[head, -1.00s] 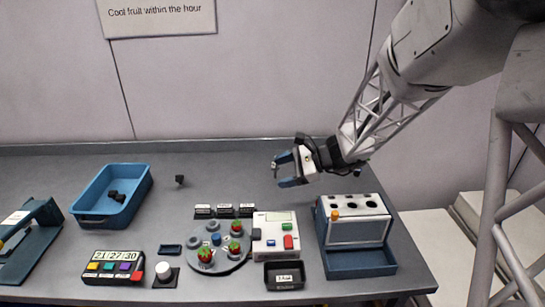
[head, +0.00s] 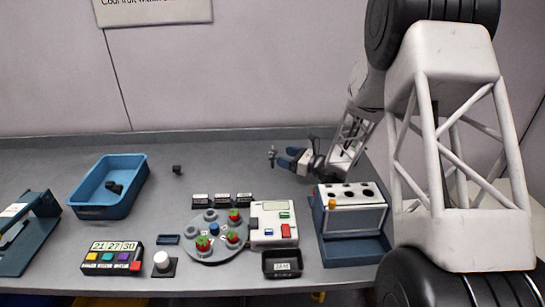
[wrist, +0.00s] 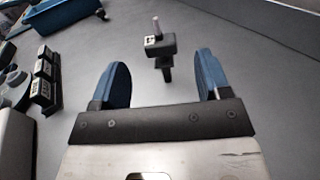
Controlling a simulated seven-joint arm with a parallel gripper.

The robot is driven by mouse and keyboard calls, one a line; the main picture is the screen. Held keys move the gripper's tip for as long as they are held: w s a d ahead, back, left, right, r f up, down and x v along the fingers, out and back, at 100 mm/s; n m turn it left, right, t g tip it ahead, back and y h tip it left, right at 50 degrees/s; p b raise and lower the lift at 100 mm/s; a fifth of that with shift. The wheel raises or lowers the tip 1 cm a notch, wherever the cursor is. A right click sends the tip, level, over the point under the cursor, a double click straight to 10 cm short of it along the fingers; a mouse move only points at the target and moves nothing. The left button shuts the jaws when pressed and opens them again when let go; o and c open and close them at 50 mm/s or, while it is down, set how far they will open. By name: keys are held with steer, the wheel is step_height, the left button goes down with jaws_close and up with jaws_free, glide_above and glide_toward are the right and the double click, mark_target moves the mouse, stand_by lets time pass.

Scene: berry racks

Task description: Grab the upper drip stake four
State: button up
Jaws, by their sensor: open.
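A small dark drip stake (wrist: 161,44) with a pale label and a thin pinkish-tipped post shows in the wrist view. It stands ahead of my gripper (wrist: 161,65), roughly centred between the two blue fingers, with a dark stem pointing toward me. The label is too small to read. In the head view, the thin upright piece (head: 272,156) just left of the fingertips looks like the same stake. My gripper (head: 282,158) is open and empty above the back of the bench, pointing left.
Labelled black blocks (head: 222,200), a round berry plate (head: 216,252), a white device (head: 268,238) and a holed rack (head: 352,222) fill the front. Bench around the gripper is clear.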

stand_by(0.3)
steer(key=shift+x, duration=1.3)
steer(key=shift+w+a, duration=0.1)
steer(key=shift+a, duration=0.05)
steer(key=shift+x, duration=2.4)
steer(key=shift+r, duration=0.1)
steer(key=c, duration=1)
step_height(320, 180, up, 10)
